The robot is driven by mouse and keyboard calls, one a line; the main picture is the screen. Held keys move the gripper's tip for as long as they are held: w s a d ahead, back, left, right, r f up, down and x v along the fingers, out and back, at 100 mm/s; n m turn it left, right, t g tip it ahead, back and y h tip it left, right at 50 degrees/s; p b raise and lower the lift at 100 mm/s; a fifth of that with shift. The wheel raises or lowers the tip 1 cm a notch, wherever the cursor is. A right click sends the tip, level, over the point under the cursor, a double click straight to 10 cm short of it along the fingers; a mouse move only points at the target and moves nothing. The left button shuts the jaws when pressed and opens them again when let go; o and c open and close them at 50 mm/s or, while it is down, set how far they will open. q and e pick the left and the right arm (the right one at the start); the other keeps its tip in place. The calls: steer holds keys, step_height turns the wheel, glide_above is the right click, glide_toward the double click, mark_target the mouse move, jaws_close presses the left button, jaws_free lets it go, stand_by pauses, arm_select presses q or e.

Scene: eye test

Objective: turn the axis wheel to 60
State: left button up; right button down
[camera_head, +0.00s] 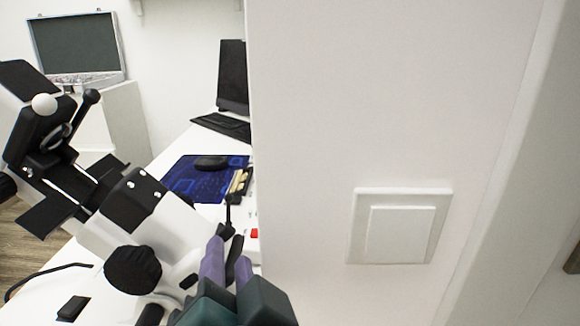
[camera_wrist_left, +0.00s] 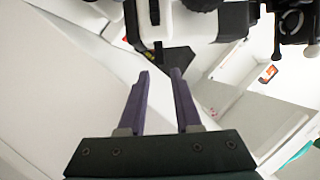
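A white and black optical instrument (camera_head: 120,225) stands at the left of the head view, with a ridged black knob (camera_head: 133,270) on its near side. A small grey ring (camera_head: 55,137) sits on its upper part, near a white ball and a black-tipped lever; the ring also shows in the left wrist view (camera_wrist_left: 292,20). I cannot tell which part is the axis wheel, and no scale is readable. My left gripper (camera_head: 231,250) is right of the knob, its purple fingers apart and empty. In the left wrist view my gripper (camera_wrist_left: 160,74) points toward black instrument parts. My right gripper is not in view.
A large white wall (camera_head: 370,100) with a light switch (camera_head: 402,230) fills the right, close beside my left gripper. On the white table behind are a blue mat (camera_head: 188,182), a black mouse (camera_head: 210,162) and a keyboard (camera_head: 222,127). A screen (camera_head: 76,45) stands back left.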

mark_target(228, 234)
arm_select(q)
steer(key=x, duration=0.6)
steer(key=shift+w+a, duration=0.1)
steer(key=shift+w, duration=0.25)
steer(key=shift+c, duration=0.4)
jaws_close()
